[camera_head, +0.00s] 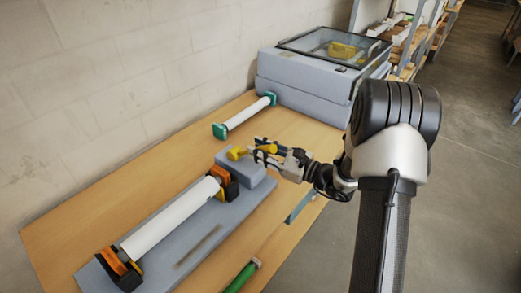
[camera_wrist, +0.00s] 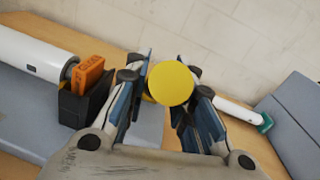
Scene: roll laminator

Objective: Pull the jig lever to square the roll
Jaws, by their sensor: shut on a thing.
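The grey jig (camera_head: 228,211) lies on the wooden table. A white roll (camera_head: 170,220) lies along it, between black holders with orange blocks at each end. The yellow jig lever (camera_head: 236,154) stands at the jig's raised far end. Its round yellow knob (camera_wrist: 171,83) faces the wrist camera. My gripper (camera_head: 262,150) is shut on the lever, with a blue-lined finger on either side. The lever's lower part is hidden by the knob and fingers.
A second white roll with green ends (camera_head: 246,116) lies behind the jig, near the wall. A grey laminator (camera_head: 310,75) with a clear lid stands at the table's far end. A green-handled tool (camera_head: 241,277) lies at the front edge.

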